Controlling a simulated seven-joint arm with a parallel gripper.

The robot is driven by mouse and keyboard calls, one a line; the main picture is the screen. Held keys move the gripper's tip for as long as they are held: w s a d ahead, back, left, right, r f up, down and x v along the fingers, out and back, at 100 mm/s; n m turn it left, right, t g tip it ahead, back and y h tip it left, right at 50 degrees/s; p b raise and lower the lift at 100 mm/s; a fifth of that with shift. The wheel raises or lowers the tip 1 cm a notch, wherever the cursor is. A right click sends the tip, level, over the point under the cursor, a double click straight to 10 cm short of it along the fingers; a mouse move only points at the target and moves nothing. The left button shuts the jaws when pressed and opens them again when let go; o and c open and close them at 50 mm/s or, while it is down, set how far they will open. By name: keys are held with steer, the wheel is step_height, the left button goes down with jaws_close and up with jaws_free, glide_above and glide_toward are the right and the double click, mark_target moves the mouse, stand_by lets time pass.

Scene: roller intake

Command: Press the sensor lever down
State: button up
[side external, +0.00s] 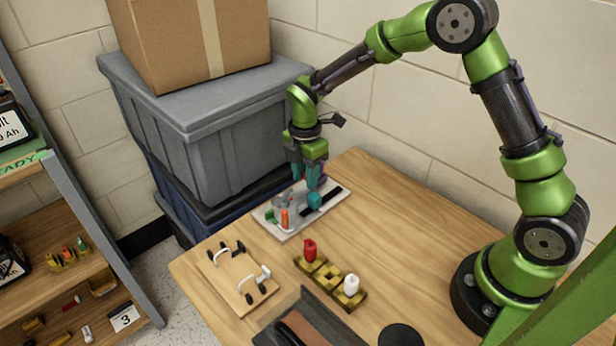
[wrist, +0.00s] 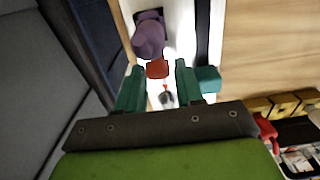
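A white plate (side external: 290,232) lies on the table with several small parts on it. An upright orange-red piece (side external: 284,218) stands near its left end. In the wrist view a red block (wrist: 157,69) shows between my fingertips, and a small grey part (wrist: 167,97) lies below it. I cannot tell which part is the sensor lever. A purple cylinder (wrist: 150,40) stands beyond the fingertips. A teal block (wrist: 207,79) sits just right of my right finger; it shows in the side view (side external: 314,200). My gripper (side external: 309,184) is over the plate, teal fingers apart, apparently empty (wrist: 159,76). Contact cannot be told.
Grey and blue crates (side external: 215,120) stand close behind the plate. A wooden board with white handles (side external: 237,278) and a yellow holder with red and white pieces (side external: 330,277) lie in front. The table (side external: 385,235) is clear to the right of the plate.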

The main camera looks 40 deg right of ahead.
steer(key=shift+r, duration=0.1)
steer(key=shift+r, duration=4)
steer(key=shift+f+m, duration=0.1)
steer(key=shift+m, duration=0.7)
steer(key=s+d+r+m+t+y, duration=0.1)
steer(key=s+r+m+t, duration=0.2)
steer(key=s+r+m, duration=0.3)
steer(key=s+d+r+m+t+y, duration=0.1)
steer(key=s+r+m+t, duration=0.3)
steer(key=s+m, duration=1)
steer(key=v, duration=0.3)
steer(key=shift+r, duration=0.45)
steer(key=shift+a, duration=0.15)
